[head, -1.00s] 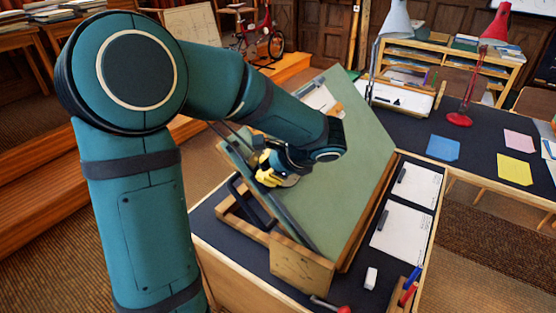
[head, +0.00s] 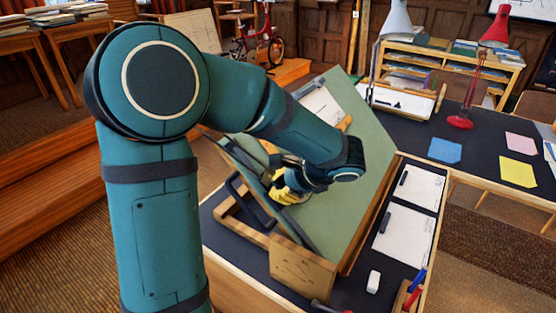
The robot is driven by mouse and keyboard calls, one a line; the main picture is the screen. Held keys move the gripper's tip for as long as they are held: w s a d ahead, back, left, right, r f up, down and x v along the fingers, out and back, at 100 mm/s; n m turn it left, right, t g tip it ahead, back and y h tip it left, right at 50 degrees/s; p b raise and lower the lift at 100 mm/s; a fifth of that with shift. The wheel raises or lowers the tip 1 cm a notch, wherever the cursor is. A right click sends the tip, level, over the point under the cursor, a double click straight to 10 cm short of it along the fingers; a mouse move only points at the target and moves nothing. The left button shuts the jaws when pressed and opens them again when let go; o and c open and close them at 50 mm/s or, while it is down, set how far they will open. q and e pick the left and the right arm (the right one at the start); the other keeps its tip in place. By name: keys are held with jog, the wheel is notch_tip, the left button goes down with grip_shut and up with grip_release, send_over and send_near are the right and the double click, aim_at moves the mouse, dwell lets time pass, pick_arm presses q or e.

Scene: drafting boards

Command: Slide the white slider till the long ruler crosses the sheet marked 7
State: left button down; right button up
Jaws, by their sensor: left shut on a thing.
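The tilted green drafting board (head: 352,200) stands on the dark desk. My left gripper (head: 284,190), with yellow fingers, is shut at the board's left side, near the dark rail. My left arm and the gripper hide what it grips, so the white slider is not clearly seen. A short stretch of the wooden long ruler (head: 345,122) shows beyond my arm; the rest is mostly hidden. A white sheet (head: 318,101) lies high on the board, close above that stretch, partly covered by my arm. I cannot read its mark. My right gripper is not in view.
White cards (head: 405,232) with dark bars lie right of the board. A white block (head: 373,282) and a holder with red and blue pens (head: 412,290) are at the front. A red lamp (head: 460,122) and coloured papers (head: 445,149) are on the desk behind.

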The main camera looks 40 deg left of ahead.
pick_arm(q)
jog(key=shift+d+f+b, duration=0.3)
jog(key=shift+d+f, duration=0.05)
jog(key=shift+f, duration=0.35)
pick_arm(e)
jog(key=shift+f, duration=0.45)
